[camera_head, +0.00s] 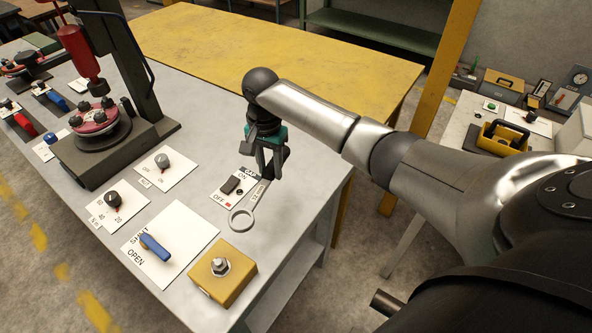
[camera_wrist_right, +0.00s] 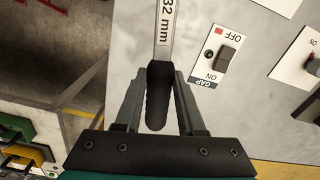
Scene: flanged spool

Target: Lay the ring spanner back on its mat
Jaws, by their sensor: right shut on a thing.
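The ring spanner (camera_head: 241,219) has a silver ring end, a shank marked 32 mm and a black grip. Its ring points toward the yellow block on the bench in the head view. My right gripper (camera_head: 268,162) is shut on the black grip, with its fingers pointing down over the bench's right edge. In the right wrist view the black grip (camera_wrist_right: 157,97) lies between the two fingers, and the shank runs up out of the frame. I cannot tell whether the spanner touches the bench. I cannot make out a mat. My left gripper is not in view.
A GAP rocker switch (camera_head: 232,184) sits just left of the spanner. A yellow block with a bolt (camera_head: 221,267) stands at the bench's near corner. A blue handle (camera_head: 155,247), dials and a dark press with a red flanged part (camera_head: 94,117) stand further left.

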